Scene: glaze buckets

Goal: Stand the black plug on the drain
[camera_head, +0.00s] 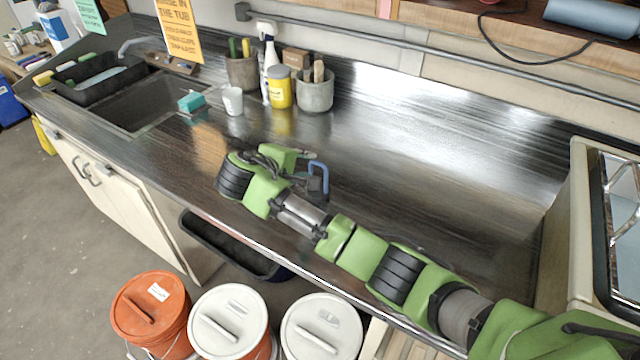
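My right arm reaches in from the lower right across the dark counter. My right gripper (318,178) is at its far end, over the middle of the counter, with blue and dark parts showing. It is small and partly hidden by my wrist, so I cannot tell whether its fingers are open or hold anything. The sink basin (140,103) is sunk into the counter at the left, well apart from the gripper. I cannot make out the drain in it. I cannot make out the black plug. My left gripper is not in view.
A teal sponge (192,102) and a white cup (232,101) stand by the sink. A spray bottle (270,72), a yellow jar (280,88) and a grey pot (315,92) stand behind. The counter's right half (460,150) is clear. Lidded buckets (228,318) stand on the floor.

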